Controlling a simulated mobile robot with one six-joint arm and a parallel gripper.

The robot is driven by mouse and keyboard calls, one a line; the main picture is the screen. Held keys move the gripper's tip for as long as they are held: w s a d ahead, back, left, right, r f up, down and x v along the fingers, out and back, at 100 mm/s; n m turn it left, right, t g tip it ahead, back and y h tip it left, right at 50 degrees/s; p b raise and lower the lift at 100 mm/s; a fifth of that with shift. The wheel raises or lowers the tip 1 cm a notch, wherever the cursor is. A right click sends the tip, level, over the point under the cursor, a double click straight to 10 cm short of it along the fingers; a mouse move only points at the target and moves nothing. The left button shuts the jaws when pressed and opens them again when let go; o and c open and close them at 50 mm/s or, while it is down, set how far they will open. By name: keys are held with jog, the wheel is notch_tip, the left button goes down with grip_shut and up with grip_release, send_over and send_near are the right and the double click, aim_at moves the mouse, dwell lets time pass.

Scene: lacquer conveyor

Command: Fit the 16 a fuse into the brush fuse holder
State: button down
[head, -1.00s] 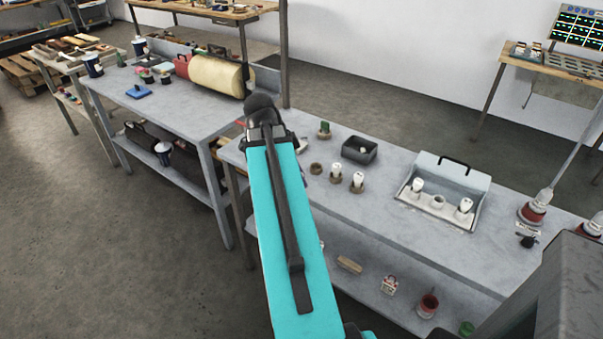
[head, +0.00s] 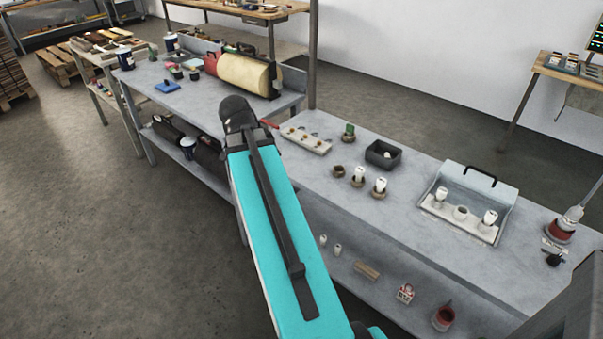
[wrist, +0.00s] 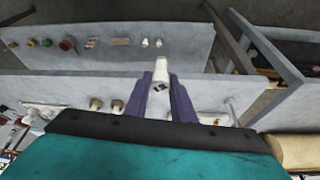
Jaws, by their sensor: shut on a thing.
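In the wrist view my gripper (wrist: 161,80) has its purple fingers shut on a white fuse (wrist: 160,98) with a small dark mark; its rating is not readable. In the head view my arm hides the gripper and this fuse. The fuse holder (head: 444,217), an open-lidded grey box, stands on the right bench. A white fuse stands at each end of it, and its middle socket (head: 461,212) looks empty. Two more white fuses, a left one (head: 359,175) and a right one (head: 380,186), stand in brown rings beside an empty ring (head: 338,171).
A dark bin (head: 383,154), a green piece (head: 348,132) and a pale tray (head: 306,140) with brass-coloured parts share the bench. A red-based device (head: 560,231) stands to the right. The lower shelf holds small items. The bench's front strip is clear.

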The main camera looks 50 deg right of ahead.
jog(key=w+a+r+n+t+y, duration=0.1)
jog(key=w+a+r+n, duration=0.1)
jog(key=w+a+n, duration=0.4)
jog(key=w+a+r+n+t+y, duration=0.2)
jog(key=w+a+n, duration=0.5)
jog(key=a, duration=1)
jog(key=w+a+r+n+t+y, duration=0.1)
jog(key=w+a+r+n+t, duration=0.1)
jog(key=w+a+n, duration=0.4)
jog(key=w+a, duration=0.1)
jog(key=a, duration=0.4)
jog(key=shift+w+a+n+y, duration=0.25)
jog(key=shift+a+n+y, duration=0.05)
jog(key=shift+a+n, duration=0.1)
jog(key=shift+r, duration=0.1)
